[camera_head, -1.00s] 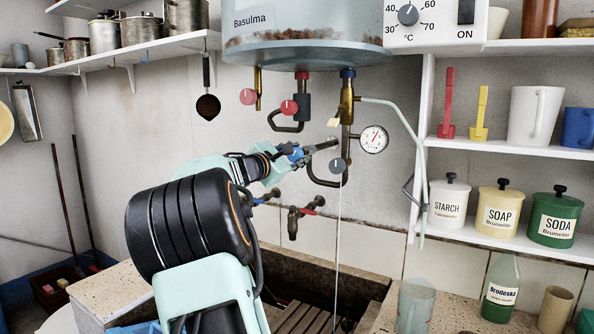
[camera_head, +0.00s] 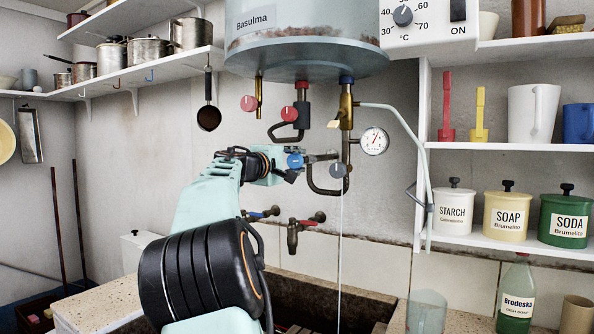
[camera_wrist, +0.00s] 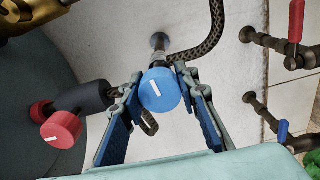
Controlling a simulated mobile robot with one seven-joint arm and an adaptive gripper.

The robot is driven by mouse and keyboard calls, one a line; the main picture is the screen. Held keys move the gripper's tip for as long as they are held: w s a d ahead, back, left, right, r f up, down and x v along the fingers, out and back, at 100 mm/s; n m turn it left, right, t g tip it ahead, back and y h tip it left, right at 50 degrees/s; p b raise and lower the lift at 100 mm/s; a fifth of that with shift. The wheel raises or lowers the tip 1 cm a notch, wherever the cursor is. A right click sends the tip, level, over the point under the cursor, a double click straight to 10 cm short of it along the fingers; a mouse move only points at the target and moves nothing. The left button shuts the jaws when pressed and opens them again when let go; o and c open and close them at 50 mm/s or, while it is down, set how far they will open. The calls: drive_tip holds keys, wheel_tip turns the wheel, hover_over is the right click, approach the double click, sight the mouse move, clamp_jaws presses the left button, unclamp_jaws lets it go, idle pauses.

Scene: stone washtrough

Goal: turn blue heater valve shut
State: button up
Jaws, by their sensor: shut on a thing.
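The blue heater valve (camera_wrist: 158,90) is a round blue knob with a short white bar mark, slanted in the wrist view. It sits on a pipe from the wall; the head view also shows it (camera_head: 295,160) below the heater tank. My gripper (camera_wrist: 160,86) has one finger on each side of the knob and is shut on it. In the head view my gripper (camera_head: 284,168) comes to the valve from the left, its fingers partly hidden. The heater tank (camera_head: 306,50) hangs above.
Red knobs (camera_head: 289,113) and a pressure gauge (camera_head: 374,141) are close by on the heater pipes. Taps (camera_head: 304,229) project from the wall below, above the stone trough (camera_head: 310,290). Shelves with jars stand at right; a pot shelf (camera_head: 150,68) is at left.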

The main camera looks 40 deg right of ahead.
drive_tip(key=shift+f+m+b, duration=0.1)
drive_tip(key=shift+m+b, duration=0.2)
drive_tip(key=shift+m, duration=0.2)
drive_tip(key=o, duration=1.2)
drive_tip(key=shift+c, duration=0.2)
drive_tip(key=shift+a, duration=0.1)
drive_tip(key=v, duration=1.2)
drive_tip(key=shift+s, duration=0.1)
